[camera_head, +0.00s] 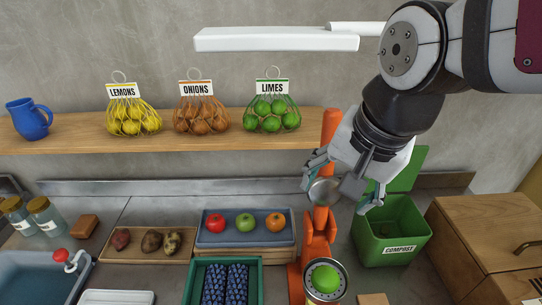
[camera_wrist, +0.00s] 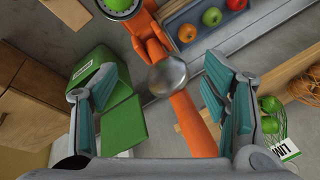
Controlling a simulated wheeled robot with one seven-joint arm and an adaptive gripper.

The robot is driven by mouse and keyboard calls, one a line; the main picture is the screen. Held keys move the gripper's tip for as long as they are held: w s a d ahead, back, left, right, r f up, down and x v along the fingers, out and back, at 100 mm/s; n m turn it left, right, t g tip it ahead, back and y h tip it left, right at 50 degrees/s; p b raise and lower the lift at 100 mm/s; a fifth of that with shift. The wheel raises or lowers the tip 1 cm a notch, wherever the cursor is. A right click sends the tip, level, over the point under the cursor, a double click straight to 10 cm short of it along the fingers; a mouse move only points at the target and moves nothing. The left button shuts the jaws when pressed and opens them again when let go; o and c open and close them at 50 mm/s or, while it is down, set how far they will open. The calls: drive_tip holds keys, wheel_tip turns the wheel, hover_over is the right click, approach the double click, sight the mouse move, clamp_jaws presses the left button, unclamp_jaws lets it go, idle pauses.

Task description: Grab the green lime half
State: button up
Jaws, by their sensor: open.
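The green lime half (camera_head: 325,279) sits dome up in the round metal cup (camera_head: 311,292) of an orange citrus press (camera_head: 320,235). In the wrist view the lime half (camera_wrist: 119,3) is cut off by the top edge, in its cup left of centre. The press lever stands raised, with a metal dome (camera_wrist: 166,77) showing between my fingers in the wrist view. My gripper (camera_head: 343,187) is open and empty, above and behind the lime half, near the raised lever. Whether a finger touches the lever, I cannot tell.
A green compost bin (camera_head: 385,235) with its lid up stands right of the press. A blue tray (camera_head: 245,241) of fruit and a green crate (camera_head: 188,284) stand left. A shelf (camera_head: 225,119) with net bags, including limes (camera_head: 270,115), runs behind. A lamp (camera_head: 275,40) hangs above.

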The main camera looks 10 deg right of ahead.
drive_tip(key=f+m+g+p, duration=0.1)
drive_tip(key=m, duration=0.4)
drive_tip(key=m+g+p, duration=0.3)
drive_tip(key=m+p, duration=0.1)
drive_tip(key=m, duration=1.1)
hover_over(328, 271)
wheel_tip(328, 271, down, 6)
drive_tip(key=f, duration=0.8)
drive_tip(key=shift+w+d+f+b, duration=0.2)
drive_tip(key=shift+w+b, duration=0.05)
drive_tip(key=shift+b, duration=0.05)
drive_tip(key=shift+s+a+f, duration=0.15)
drive_tip(key=shift+f, duration=1.2)
drive_tip(key=shift+s+a+f, duration=0.1)
drive_tip(key=shift+f, duration=1.2)
drive_tip(key=c, duration=1.4)
